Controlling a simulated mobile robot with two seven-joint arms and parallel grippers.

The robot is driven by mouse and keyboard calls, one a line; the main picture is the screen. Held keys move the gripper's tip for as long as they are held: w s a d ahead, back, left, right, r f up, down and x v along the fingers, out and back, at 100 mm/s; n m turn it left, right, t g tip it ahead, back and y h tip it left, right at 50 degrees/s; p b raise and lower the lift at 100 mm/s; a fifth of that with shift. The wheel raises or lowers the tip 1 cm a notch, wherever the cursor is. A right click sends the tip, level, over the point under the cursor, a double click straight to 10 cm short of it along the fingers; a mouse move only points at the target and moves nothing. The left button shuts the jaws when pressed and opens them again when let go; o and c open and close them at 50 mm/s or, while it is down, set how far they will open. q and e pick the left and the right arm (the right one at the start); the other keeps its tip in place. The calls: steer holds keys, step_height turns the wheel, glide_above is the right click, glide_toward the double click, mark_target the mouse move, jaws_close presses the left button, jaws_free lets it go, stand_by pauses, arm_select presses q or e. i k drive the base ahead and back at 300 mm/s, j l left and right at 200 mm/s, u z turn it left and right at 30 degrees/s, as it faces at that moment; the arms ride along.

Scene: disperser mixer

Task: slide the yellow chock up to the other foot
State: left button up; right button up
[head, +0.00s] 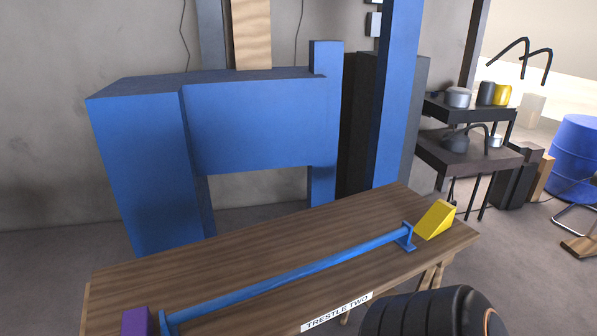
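The yellow chock (435,221) is a wedge on the wooden trestle top (215,268), near its right end. It lies just right of the right foot (407,238) of a long blue bar (290,274). Whether the chock touches that foot or a narrow gap remains, I cannot tell. The bar's left foot (168,324) stands at the front left, partly cut off by the picture's bottom edge. A purple block (136,322) sits close to that foot's left side. Neither of my grippers is in view.
A label reading TRESTLE TWO (336,312) is on the front edge. A large blue machine (250,125) stands behind the trestle. A dark shelf (465,155) with pots and a blue drum (577,155) are at the right. A black rounded part (425,313) covers the bottom right.

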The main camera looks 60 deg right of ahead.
mark_target(439, 218)
steer(key=z, duration=2.9)
steer(key=u, duration=0.45)
steer(key=i+l+u, duration=0.15)
steer(key=l+u, duration=0.25)
steer(key=i+l+u, duration=0.1)
steer(key=l+u, duration=0.6)
steer(key=l, duration=0.55)
